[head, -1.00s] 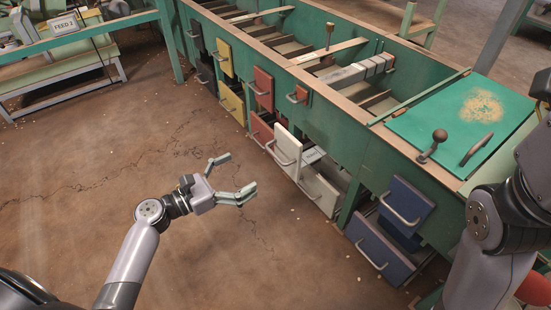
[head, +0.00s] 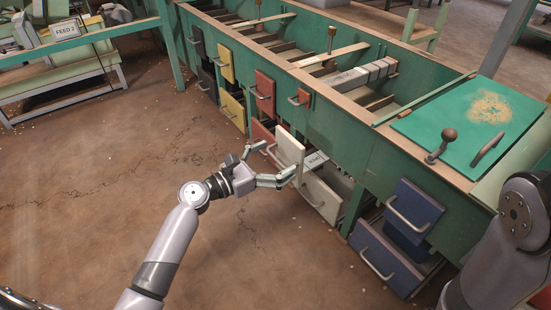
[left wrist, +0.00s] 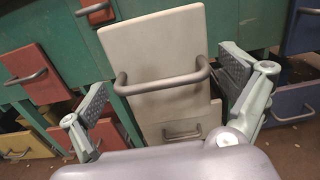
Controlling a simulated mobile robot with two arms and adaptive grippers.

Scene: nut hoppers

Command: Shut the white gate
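The upper white gate (head: 290,146) is a white panel with a grey bar handle, standing out from the green hopper front. It fills the middle of the left wrist view (left wrist: 150,45), its handle crossing its lower part. A lower white panel (head: 321,200) with its own handle sits beneath it and shows partly in the left wrist view (left wrist: 183,121). My left gripper (head: 275,161) is open in front of the upper gate, its fingers on either side of the handle. Contact cannot be told. My right arm shows at the right edge; its gripper is out of view.
Red (head: 264,92), yellow (head: 232,111) and blue (head: 414,208) panels with handles line the green hopper bench on both sides of the white ones. A lidded green top (head: 455,140) with a knobbed lever is at the right. The floor in front is clear.

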